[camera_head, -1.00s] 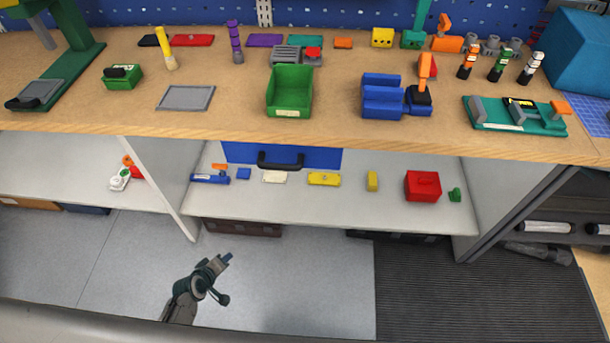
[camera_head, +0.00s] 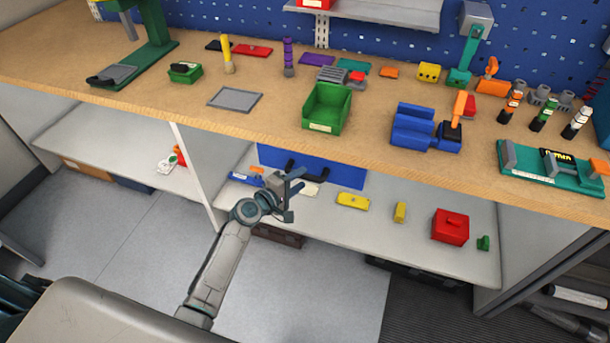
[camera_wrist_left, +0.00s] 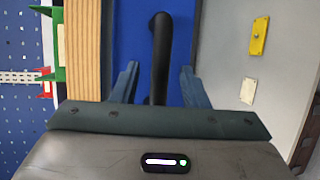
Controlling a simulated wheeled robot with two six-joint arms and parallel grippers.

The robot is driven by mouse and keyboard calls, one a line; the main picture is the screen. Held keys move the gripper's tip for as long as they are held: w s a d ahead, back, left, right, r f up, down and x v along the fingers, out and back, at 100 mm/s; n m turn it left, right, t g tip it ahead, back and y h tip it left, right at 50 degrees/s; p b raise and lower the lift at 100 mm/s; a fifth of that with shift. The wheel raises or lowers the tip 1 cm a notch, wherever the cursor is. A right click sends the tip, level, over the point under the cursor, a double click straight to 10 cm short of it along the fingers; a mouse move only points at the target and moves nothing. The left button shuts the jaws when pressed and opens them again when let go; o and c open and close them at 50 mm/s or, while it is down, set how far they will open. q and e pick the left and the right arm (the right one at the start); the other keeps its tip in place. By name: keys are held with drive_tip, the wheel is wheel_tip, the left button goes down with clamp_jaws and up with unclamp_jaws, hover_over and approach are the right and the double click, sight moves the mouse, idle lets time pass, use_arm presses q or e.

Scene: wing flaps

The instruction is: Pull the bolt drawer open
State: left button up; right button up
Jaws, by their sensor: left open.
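The bolt drawer (camera_head: 338,173) is a blue front under the wooden workbench, and it looks closed. Its black bar handle (camera_head: 316,175) is partly hidden by my left gripper (camera_head: 296,183) in the head view. In the left wrist view the blue drawer front (camera_wrist_left: 136,35) fills the middle. The black handle (camera_wrist_left: 160,60) runs upright there, between the two fingers of my open left gripper (camera_wrist_left: 158,88). I cannot tell whether either finger touches the handle. My right gripper is not in view.
The bench top (camera_head: 270,115) above holds a green bin (camera_head: 326,110) and a blue vise (camera_head: 412,128). The shelf (camera_head: 370,225) below carries a yellow plate (camera_head: 352,201), a yellow block (camera_head: 399,212) and a red box (camera_head: 450,228). The floor (camera_head: 150,240) in front is clear.

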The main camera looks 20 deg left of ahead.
use_arm(q)
drive_tip(key=shift+x, duration=1.45)
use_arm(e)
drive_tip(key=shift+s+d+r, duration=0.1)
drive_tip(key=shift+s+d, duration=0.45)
use_arm(q)
drive_tip(key=shift+c, duration=0.4)
